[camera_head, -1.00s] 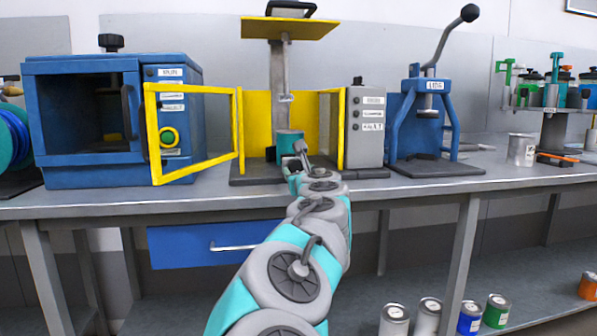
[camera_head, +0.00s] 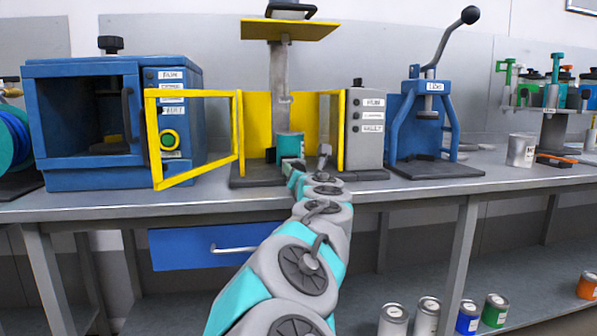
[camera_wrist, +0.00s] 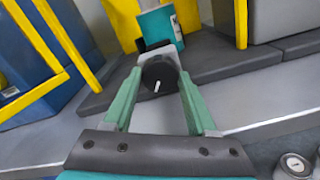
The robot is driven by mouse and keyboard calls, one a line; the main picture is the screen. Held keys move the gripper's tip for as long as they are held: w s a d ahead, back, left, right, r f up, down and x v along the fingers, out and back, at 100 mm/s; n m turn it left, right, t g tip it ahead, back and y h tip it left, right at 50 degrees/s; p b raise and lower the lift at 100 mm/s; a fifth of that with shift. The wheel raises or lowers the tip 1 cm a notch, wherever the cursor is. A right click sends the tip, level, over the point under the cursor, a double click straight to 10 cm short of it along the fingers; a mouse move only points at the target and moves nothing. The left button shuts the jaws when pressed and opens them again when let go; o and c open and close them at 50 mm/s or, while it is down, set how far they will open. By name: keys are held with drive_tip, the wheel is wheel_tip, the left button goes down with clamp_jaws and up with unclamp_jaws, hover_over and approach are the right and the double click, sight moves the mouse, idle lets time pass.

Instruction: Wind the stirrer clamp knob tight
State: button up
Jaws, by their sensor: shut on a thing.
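The stirrer (camera_head: 279,80) stands on the bench with a yellow plate on top and its yellow guard open. A teal drum (camera_head: 290,145) sits at its foot; the drum also shows in the wrist view (camera_wrist: 158,26). In the wrist view a round black knob (camera_wrist: 158,76) with a white pointer mark faces me, on a clamp in front of the drum. My gripper (camera_wrist: 160,86) has its green fingers on both sides of the knob and is shut on it. In the head view my wrist hides the knob and fingertips.
A blue oven-like cabinet (camera_head: 95,120) stands left, and the yellow guard door (camera_head: 195,135) swings out beside my arm. A grey control box (camera_head: 365,128) and a blue lid press (camera_head: 425,125) stand right. The bench's front edge is clear of objects.

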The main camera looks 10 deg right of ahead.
drive_tip(key=m+p, duration=0.1)
drive_tip(key=m, duration=0.5)
drive_tip(key=shift+m, duration=0.3)
drive_tip(key=m, duration=0.5)
drive_tip(key=shift+f, duration=0.1)
drive_tip(key=m+b, duration=0.1)
drive_tip(key=m, duration=0.4)
drive_tip(key=shift+f+m, duration=0.1)
drive_tip(key=shift+m, duration=0.3)
drive_tip(key=m+b, duration=0.2)
drive_tip(key=m, duration=0.3)
drive_tip(key=shift+m, duration=0.3)
drive_tip(key=shift+d, duration=0.1)
drive_tip(key=o, duration=1.4)
drive_tip(key=shift+c, duration=0.2)
drive_tip(key=shift+s, duration=0.1)
